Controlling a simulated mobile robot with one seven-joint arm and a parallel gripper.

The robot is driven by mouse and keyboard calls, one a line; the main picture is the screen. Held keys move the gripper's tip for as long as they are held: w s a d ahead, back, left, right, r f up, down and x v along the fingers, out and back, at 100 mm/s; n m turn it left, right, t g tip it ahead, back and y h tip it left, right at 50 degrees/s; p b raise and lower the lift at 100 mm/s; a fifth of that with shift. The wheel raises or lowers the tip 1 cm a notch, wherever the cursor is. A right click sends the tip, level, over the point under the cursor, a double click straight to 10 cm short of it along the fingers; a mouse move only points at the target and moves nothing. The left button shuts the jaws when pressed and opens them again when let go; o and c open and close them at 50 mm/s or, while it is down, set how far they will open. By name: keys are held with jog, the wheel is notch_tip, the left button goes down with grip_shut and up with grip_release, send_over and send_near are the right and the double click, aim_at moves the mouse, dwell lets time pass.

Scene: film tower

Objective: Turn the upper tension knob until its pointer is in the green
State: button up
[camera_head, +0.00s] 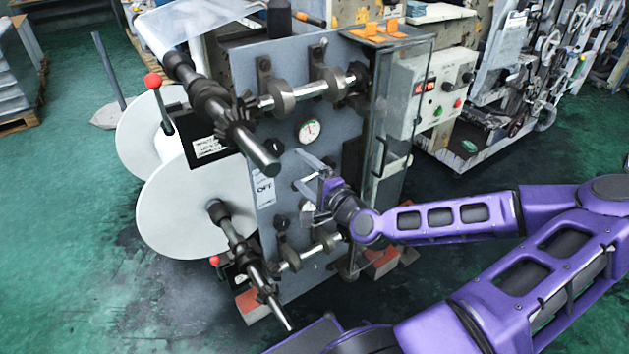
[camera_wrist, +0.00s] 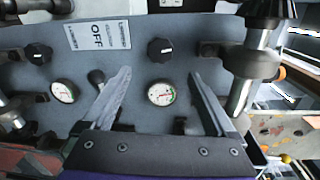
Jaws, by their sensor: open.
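The upper tension knob (camera_head: 275,147) is black and sits on the grey machine panel, left of the upper round gauge (camera_head: 309,131). In the wrist view, the upper knob (camera_wrist: 160,49) lies beyond and between the fingertips, and the upper gauge (camera_wrist: 160,94) shows between the fingers. The gauge has a white face with coloured marks; its pointer is too small to read surely. My gripper (camera_head: 300,170) is open and empty in front of the panel, below the gauge in the head view. In the wrist view my gripper (camera_wrist: 159,74) is apart from the knob.
A lower knob (camera_wrist: 38,53) and lower gauge (camera_wrist: 63,91) share the panel, with an OFF label (camera_wrist: 97,35) between the knobs. A black ball-ended lever (camera_wrist: 96,76) sits near the left finger. A roller shaft (camera_head: 315,89) crosses above the gauge; a clear guard (camera_head: 405,110) stands to the right.

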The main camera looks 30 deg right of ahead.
jog(key=shift+s+d+r+p, duration=0.1)
jog(key=shift+s+p, duration=0.7)
jog(key=shift+s, duration=0.35)
jog(key=shift+s+r+p, duration=0.1)
jog(key=shift+s+p, duration=0.65)
jog(key=shift+s, duration=0.4)
